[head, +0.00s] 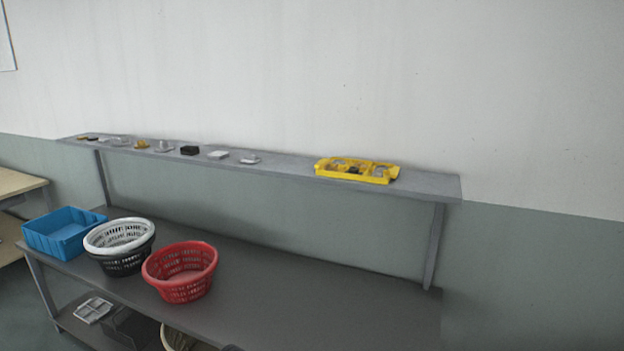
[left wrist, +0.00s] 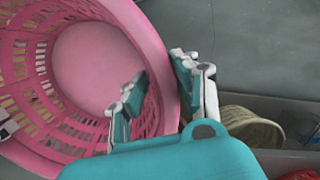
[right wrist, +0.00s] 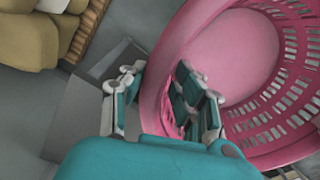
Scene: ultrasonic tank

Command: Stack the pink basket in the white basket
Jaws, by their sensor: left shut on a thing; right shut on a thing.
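The white basket (head: 119,233) sits nested in a black basket (head: 122,263) on the left part of the grey table. The pink basket (left wrist: 95,60) fills much of the left wrist view and also shows in the right wrist view (right wrist: 240,60). It is outside the head view. My left gripper (left wrist: 160,76) is shut on its rim wall, one finger inside and one outside. My right gripper (right wrist: 160,80) is shut on the rim wall at another place, also with a finger on each side. Neither gripper shows in the head view.
A red basket (head: 181,273) stands right of the white one, and a blue bin (head: 62,234) left of it. A raised shelf (head: 290,170) with small items and a yellow tray (head: 357,171) runs behind. The table's right half (head: 330,305) is clear.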

